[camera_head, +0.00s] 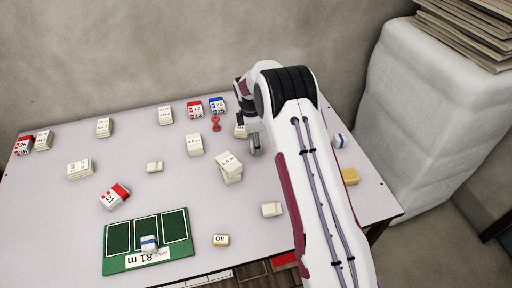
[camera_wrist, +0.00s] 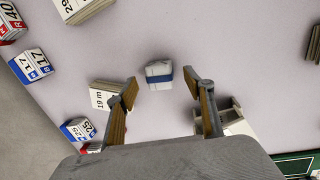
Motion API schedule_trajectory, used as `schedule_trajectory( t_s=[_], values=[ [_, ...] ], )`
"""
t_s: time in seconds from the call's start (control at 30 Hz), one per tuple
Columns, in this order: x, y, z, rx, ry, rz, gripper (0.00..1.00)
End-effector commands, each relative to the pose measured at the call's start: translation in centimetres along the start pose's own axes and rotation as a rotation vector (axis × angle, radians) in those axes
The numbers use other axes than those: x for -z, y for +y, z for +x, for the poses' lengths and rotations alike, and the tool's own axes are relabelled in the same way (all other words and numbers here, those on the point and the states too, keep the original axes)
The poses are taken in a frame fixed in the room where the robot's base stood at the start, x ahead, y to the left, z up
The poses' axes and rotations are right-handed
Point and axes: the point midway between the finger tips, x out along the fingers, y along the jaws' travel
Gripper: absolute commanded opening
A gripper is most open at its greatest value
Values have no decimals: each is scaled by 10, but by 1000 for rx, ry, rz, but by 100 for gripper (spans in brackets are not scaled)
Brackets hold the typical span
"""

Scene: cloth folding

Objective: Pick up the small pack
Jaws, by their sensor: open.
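A small white pack with a blue side (camera_wrist: 158,75) lies on the table in the wrist view, centred ahead of my gripper (camera_wrist: 162,85). My gripper is open, one finger to the pack's left and one to its right in the picture, with gaps on both sides. I cannot tell how far above the pack the fingertips are. In the head view, my arm hides much of the right side and most of my gripper. A white and blue pack (camera_head: 340,141) shows right of my arm; I cannot tell if it is the same one.
Beside my fingers lie a white labelled box (camera_wrist: 103,95) and a white block (camera_wrist: 237,118). A yellow block (camera_head: 350,176) lies near the right edge. Several labelled packs line the back.

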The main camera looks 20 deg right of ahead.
Motion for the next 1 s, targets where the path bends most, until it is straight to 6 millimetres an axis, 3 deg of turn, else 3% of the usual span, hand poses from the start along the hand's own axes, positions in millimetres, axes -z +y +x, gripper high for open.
schedule_trajectory(
  t_s=[0.2,0.73,0.77,0.9,1.0],
  values=[
    [1,0,16,-2,0,0,52],
    [1,1,18,-2,0,0,52],
    [1,1,18,-2,0,0,50],
    [1,1,18,-2,0,0,13],
    [1,1,18,-2,0,0,11]
  ],
)
